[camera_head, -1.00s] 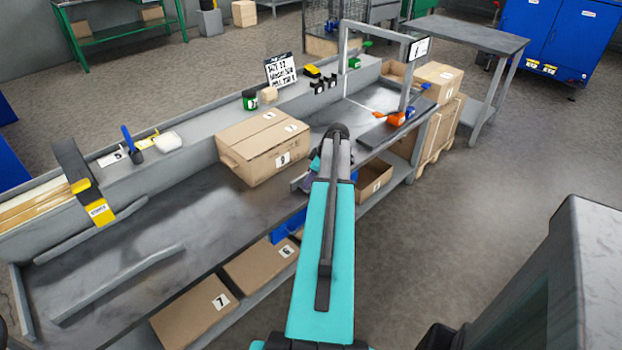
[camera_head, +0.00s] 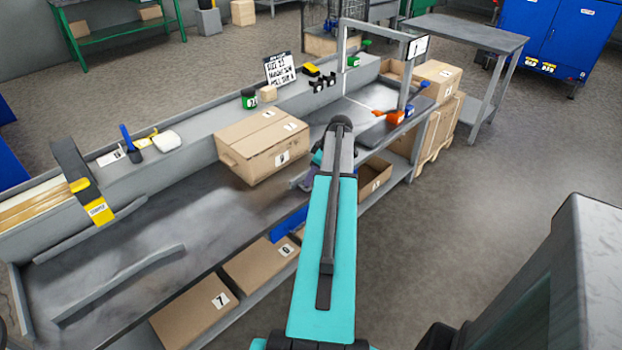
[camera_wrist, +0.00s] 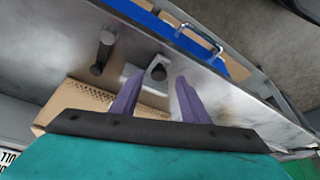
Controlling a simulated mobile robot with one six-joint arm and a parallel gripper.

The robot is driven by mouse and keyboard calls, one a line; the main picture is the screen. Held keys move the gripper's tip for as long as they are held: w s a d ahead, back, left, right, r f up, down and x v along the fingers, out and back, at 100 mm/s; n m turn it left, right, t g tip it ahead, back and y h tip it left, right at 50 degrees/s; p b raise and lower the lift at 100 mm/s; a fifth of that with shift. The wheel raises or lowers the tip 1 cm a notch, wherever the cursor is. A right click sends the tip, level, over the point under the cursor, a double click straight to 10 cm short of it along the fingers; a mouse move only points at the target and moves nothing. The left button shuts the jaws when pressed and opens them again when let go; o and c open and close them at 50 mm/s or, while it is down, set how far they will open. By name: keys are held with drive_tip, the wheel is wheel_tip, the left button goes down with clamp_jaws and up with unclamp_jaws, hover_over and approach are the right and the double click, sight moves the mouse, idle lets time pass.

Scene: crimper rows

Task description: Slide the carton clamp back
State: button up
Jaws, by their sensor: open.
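In the wrist view, a dark round knob (camera_wrist: 158,72) stands on a small pale plate on the grey bench top; it appears to be part of the carton clamp. A second dark handle (camera_wrist: 102,50) stands to its left. My gripper (camera_wrist: 160,78) has two purple fingers, open and apart, with the knob between their tips in the picture. I cannot tell whether they touch it. The brown carton (camera_wrist: 80,100) lies behind and left of the fingers. In the head view, the closed carton (camera_head: 262,147) sits on the bench, left of my arm, which hides most of the clamp area.
A blue bin (camera_head: 285,224) and several cartons sit on the shelf under the bench. A metal frame (camera_head: 375,28) stands at the bench's far end. Loose metal rails (camera_head: 120,284) lie on the near left bench.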

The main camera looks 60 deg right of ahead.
drive_tip(key=v, duration=1.1)
drive_tip(key=shift+b, duration=0.4)
drive_tip(key=shift+s, duration=0.2)
